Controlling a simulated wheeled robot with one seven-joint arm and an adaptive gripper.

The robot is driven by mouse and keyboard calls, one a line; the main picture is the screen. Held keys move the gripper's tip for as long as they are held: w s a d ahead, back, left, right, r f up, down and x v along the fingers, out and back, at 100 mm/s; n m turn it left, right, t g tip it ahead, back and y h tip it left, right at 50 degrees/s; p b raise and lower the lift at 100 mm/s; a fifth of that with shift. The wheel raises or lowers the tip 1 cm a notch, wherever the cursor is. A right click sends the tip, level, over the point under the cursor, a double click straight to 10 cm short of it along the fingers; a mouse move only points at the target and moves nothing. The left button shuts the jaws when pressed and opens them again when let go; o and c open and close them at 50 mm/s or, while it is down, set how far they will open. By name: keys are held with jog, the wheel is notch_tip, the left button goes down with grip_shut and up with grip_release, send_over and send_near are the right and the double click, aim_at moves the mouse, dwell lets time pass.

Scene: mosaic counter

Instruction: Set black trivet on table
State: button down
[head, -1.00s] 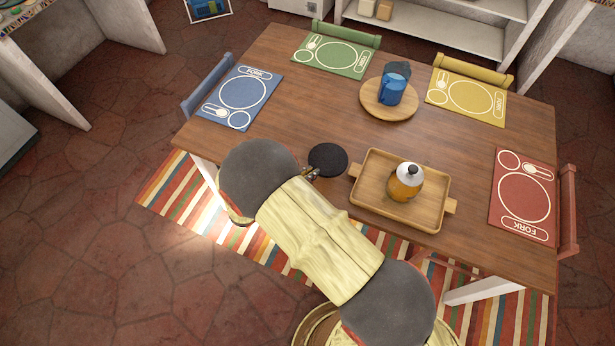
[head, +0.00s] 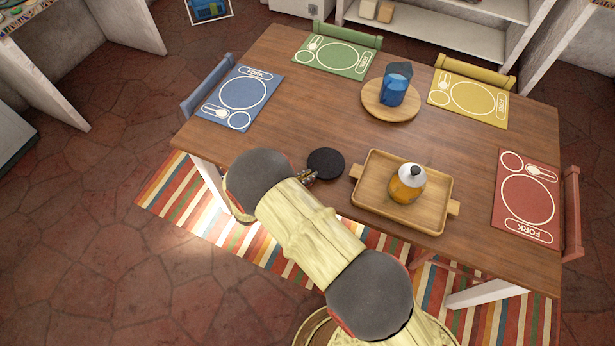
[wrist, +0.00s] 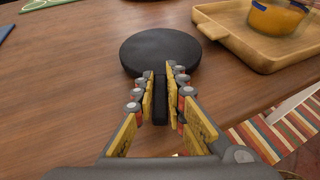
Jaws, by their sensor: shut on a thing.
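The black trivet (head: 326,163) is a round dark disc with a short handle. In the head view it is over the near-left part of the wooden table (head: 290,100), left of the wooden tray. In the wrist view the trivet (wrist: 160,52) lies straight ahead, roughly level, with its handle between the fingers. My gripper (wrist: 161,85) is shut on that handle. In the head view my gripper (head: 308,176) is at the table's near edge, partly hidden by my arm. I cannot tell whether the trivet touches the tabletop.
A wooden tray (head: 440,217) with an orange jar (head: 406,186) stands just right of the trivet. A round board (head: 374,108) with a blue pitcher (head: 394,88) is farther back. Blue (head: 240,98), green, yellow and red placemats line the edges. The table's centre-left is clear.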

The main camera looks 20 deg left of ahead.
jog(key=shift+f, duration=0.1)
jog(key=c, duration=1.8)
grip_release()
jog(key=shift+s+a+r, duration=0.15)
jog(key=shift+s+r, duration=0.05)
jog(key=shift+r, duration=0.05)
jog(key=p+v, duration=0.1)
jog(key=v, duration=1)
jog(key=shift+s, duration=0.2)
jog(key=shift+r, duration=0.1)
